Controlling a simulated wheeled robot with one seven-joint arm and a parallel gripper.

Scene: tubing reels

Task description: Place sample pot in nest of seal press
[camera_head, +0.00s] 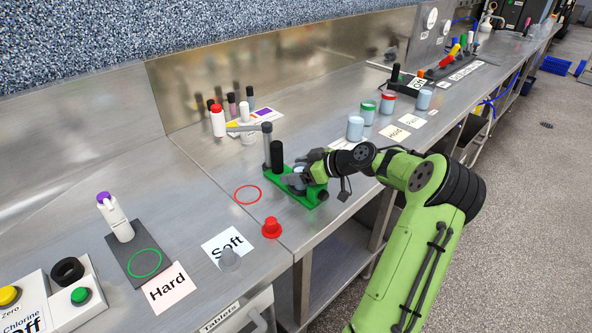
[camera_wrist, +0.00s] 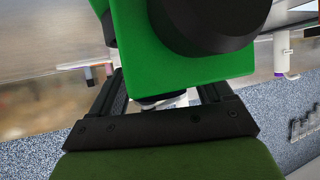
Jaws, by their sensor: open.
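The seal press (camera_head: 277,157) has a green base, a black upright cylinder and a taller grey post beside it. My gripper (camera_head: 297,180) is low over the right end of its green base, with its jaws open. A small pale round piece, perhaps the sample pot, shows at the gripper, mostly hidden by it. In the wrist view, the fingers (camera_wrist: 165,92) are spread apart, and the press's green body (camera_wrist: 180,60) and a dark cylinder fill the space in front. A pale sliver shows between the fingers; I cannot tell whether it sits in the nest.
A red knob-like piece (camera_head: 271,229) and a red ring mark (camera_head: 247,195) are left of the press. A white bottle with a red cap (camera_head: 218,122) stands behind. The bench's front edge is close.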

